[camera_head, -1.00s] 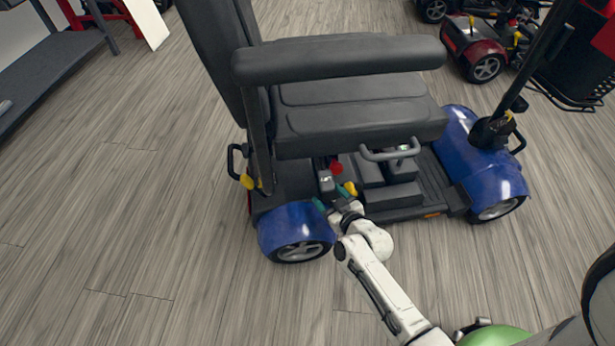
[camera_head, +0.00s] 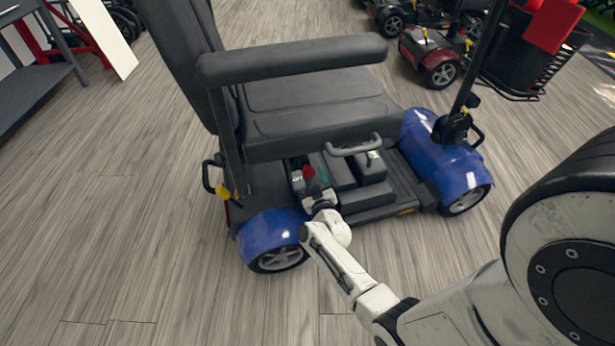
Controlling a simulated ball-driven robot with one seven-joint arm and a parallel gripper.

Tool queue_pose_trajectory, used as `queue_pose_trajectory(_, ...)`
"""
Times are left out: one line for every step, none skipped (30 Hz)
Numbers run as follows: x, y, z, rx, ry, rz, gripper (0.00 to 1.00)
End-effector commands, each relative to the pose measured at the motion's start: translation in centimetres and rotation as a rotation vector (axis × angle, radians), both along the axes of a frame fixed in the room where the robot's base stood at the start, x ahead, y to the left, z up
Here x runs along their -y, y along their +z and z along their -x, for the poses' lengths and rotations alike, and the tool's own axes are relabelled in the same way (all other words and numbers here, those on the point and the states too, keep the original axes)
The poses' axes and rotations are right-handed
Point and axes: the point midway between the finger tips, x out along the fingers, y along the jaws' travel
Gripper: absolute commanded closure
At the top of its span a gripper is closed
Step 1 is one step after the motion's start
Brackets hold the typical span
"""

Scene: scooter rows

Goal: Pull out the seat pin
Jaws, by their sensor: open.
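A blue and black mobility scooter stands in front of me with its black seat (camera_head: 310,100) on. A red knob (camera_head: 308,172), which may be the seat pin, shows below the seat beside a grey post (camera_head: 296,178). My gripper (camera_head: 311,182) is open and reaches in under the seat from the front side, right at the red knob. One greenish fingertip shows just right of the knob. The other is hard to make out. Whether the fingers touch the knob I cannot tell, and the pin's shaft is hidden.
The armrest (camera_head: 290,60) and seat overhang my gripper. A grey handle (camera_head: 353,148) and black battery box stand right of it. The blue rear fender (camera_head: 270,238) is at its left. Other scooters (camera_head: 428,55) stand at the back right. The floor at left is clear.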

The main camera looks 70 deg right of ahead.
Motion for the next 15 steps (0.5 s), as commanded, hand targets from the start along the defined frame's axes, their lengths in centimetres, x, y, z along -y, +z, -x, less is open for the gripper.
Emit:
queue_pose_trajectory(0.7, -0.2, -0.6, 0.002, -0.001, 0.0, 0.29)
queue_pose_trajectory(0.9, -0.2, -0.8, 0.002, -0.001, 0.0, 0.29)
queue_pose_trajectory(1.3, -0.2, -1.1, 0.003, 0.0, 0.0, 0.29)
queue_pose_trajectory(1.5, -0.2, -1.3, 0.002, -0.001, 0.0, 0.29)
queue_pose_trajectory(1.7, -0.2, -1.4, 0.002, -0.001, 0.0, 0.29)
queue_pose_trajectory(1.9, -0.2, -1.5, 0.001, 0.0, -0.001, 0.29)
queue_pose_trajectory(2.0, -0.1, -1.7, 0.0, 0.001, -0.002, 0.29)
queue_pose_trajectory(2.1, -0.1, -1.7, -0.001, 0.001, -0.001, 0.29)
queue_pose_trajectory(2.2, -0.1, -1.8, -0.001, 0.001, -0.001, 0.29)
queue_pose_trajectory(2.2, 0.0, -1.9, -0.001, 0.001, -0.001, 0.29)
queue_pose_trajectory(2.2, 0.0, -1.9, -0.001, 0.001, -0.001, 0.29)
queue_pose_trajectory(2.3, 0.0, -1.9, -0.001, 0.002, -0.001, 0.29)
queue_pose_trajectory(2.3, 0.0, -1.9, -0.001, 0.002, -0.001, 0.29)
queue_pose_trajectory(2.2, 0.0, -1.9, -0.001, 0.002, -0.001, 0.29)
queue_pose_trajectory(2.2, 0.0, -1.9, -0.001, 0.002, -0.001, 0.29)
